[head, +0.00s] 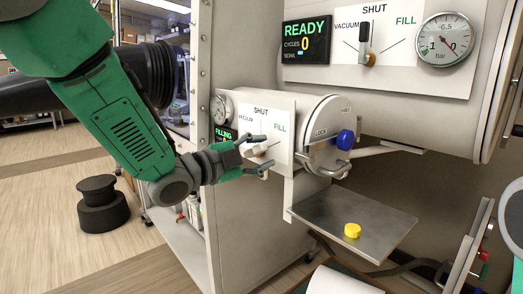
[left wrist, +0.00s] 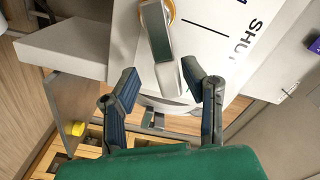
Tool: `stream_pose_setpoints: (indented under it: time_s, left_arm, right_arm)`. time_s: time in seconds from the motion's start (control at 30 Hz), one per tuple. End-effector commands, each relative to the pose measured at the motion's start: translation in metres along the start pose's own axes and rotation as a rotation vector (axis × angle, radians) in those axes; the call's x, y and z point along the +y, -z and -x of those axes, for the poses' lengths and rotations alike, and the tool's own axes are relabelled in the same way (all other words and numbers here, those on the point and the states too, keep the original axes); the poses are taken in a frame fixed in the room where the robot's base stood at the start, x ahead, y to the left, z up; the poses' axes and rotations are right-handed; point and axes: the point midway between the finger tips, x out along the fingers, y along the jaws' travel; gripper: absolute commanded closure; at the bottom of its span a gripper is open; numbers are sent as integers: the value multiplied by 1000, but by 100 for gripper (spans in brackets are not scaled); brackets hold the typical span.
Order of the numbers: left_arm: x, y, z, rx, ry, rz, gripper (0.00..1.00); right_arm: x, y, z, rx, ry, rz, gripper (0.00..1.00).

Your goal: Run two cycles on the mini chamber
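The mini chamber's white panel (head: 283,118) carries VACUUM, SHUT and FILL labels, a small gauge (head: 222,109) and a small display (head: 225,134) reading FILLING. Its round door (head: 322,158), with a blue knob (head: 346,139), looks closed. My left gripper (head: 266,156) is in front of the panel, at its selector lever (head: 258,152). Contact cannot be told. My right gripper is not clearly visible.
A larger chamber above has a display (head: 306,40) reading READY, CYCLES 0, an upright lever (head: 366,40) and a gauge (head: 445,40). A metal shelf (head: 390,228) below the mini chamber bears a yellow cap (head: 352,230). A black stool (head: 101,204) stands left.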

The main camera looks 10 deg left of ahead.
Motion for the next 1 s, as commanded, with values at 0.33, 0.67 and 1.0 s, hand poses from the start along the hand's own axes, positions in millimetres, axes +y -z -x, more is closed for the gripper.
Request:
stream_pose_setpoints:
  time_s: [0.33, 0.67, 1.0]
  left_arm:
    - [-5, 2, 8, 3, 10, -2, 62]
    - [-4, 0, 73, 1, 9, 0, 62]
    - [-1, -1, 116, 2, 5, 0, 62]
  right_arm:
    - [0, -2, 1, 2, 0, 0, 100]
    - [0, -2, 1, 3, 0, 0, 100]
    - [0, -1, 1, 2, 0, 0, 100]
